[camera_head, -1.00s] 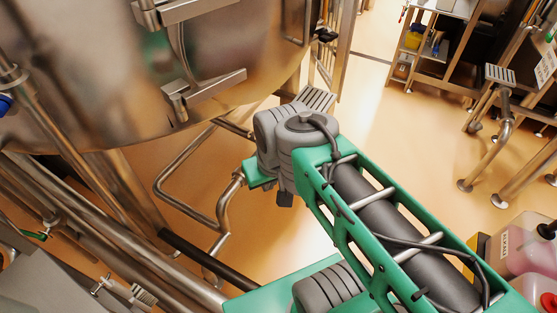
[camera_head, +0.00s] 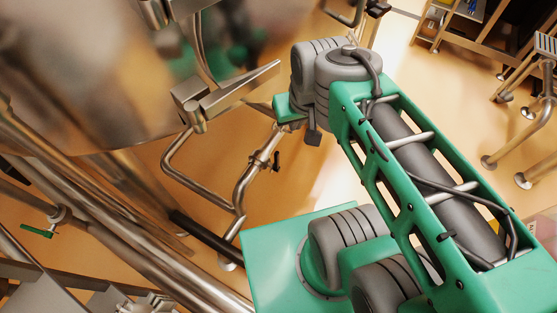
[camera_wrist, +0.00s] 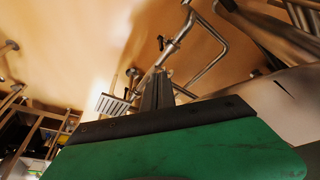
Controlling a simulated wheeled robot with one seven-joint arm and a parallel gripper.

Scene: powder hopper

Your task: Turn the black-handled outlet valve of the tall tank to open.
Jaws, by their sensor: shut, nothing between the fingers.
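The tall steel tank (camera_head: 110,70) fills the upper left of the head view. A small black handle (camera_head: 276,161) sits on a valve in the bent steel pipe (camera_head: 240,190) below the tank, left of and below my wrist. In the wrist view a black handle (camera_wrist: 160,42) shows beside a steel pipe fitting (camera_wrist: 170,47), beyond my fingertips. I cannot tell from its angle how far the valve is turned. My gripper (camera_wrist: 157,82) is shut and empty, apart from the handle. In the head view my fingers are hidden behind my wrist.
A pale metal lever (camera_head: 235,92) juts from the tank near my wrist. Steel pipes (camera_head: 130,225) run along the lower left, with a green handle (camera_head: 38,231) among them. A shelf rack (camera_head: 470,25) stands at the upper right. Orange floor (camera_head: 400,70) is open between.

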